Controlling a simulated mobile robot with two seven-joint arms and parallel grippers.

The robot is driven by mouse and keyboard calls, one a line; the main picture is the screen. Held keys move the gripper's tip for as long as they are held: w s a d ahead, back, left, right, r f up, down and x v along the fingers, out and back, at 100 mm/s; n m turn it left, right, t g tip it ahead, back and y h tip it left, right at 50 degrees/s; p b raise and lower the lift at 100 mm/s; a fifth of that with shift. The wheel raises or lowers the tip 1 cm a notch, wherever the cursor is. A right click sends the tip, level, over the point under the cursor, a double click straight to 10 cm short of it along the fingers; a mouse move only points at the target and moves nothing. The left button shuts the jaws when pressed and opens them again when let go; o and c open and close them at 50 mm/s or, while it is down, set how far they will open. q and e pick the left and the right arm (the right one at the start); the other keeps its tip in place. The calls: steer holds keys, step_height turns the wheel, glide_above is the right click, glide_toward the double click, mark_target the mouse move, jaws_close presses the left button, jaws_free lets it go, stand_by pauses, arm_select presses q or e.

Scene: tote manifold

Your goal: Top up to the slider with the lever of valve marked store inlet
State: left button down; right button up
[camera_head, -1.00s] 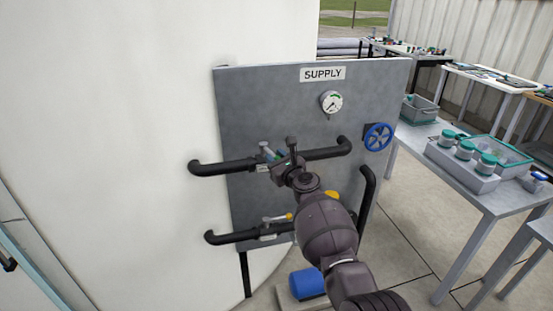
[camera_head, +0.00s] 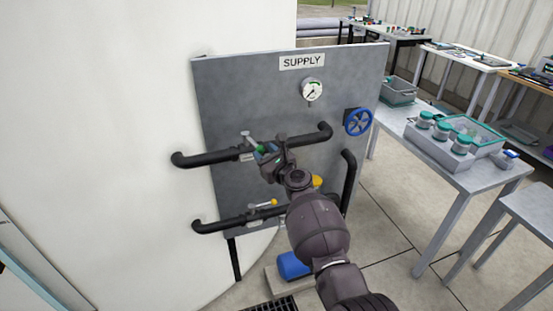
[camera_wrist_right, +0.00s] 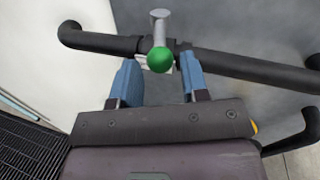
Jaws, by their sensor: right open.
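The grey panel (camera_head: 225,105) carries a SUPPLY sign and a round gauge (camera_head: 312,90) with a green arc. An upper black pipe (camera_head: 200,159) holds a valve with a metal lever (camera_head: 249,137); the lever's green knob shows in the right wrist view (camera_wrist_right: 160,60). My right gripper (camera_head: 263,149) is open at this valve. In the right wrist view its blue fingers (camera_wrist_right: 160,80) stand either side of the knob's line, with gaps on both sides. A lower pipe has a yellow-tipped lever (camera_head: 268,204). No store inlet marking or slider is readable. My left gripper is not in view.
A blue handwheel (camera_head: 358,121) sits at the panel's right edge. A bent black pipe (camera_head: 348,180) and a blue pump-like body (camera_head: 293,265) are below. A table (camera_head: 455,180) with jars and trays stands right. A large white curved wall (camera_head: 90,130) fills the left.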

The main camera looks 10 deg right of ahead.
steer(key=v, duration=0.6)
steer(key=shift+s, duration=0.35)
steer(key=shift+d, duration=0.1)
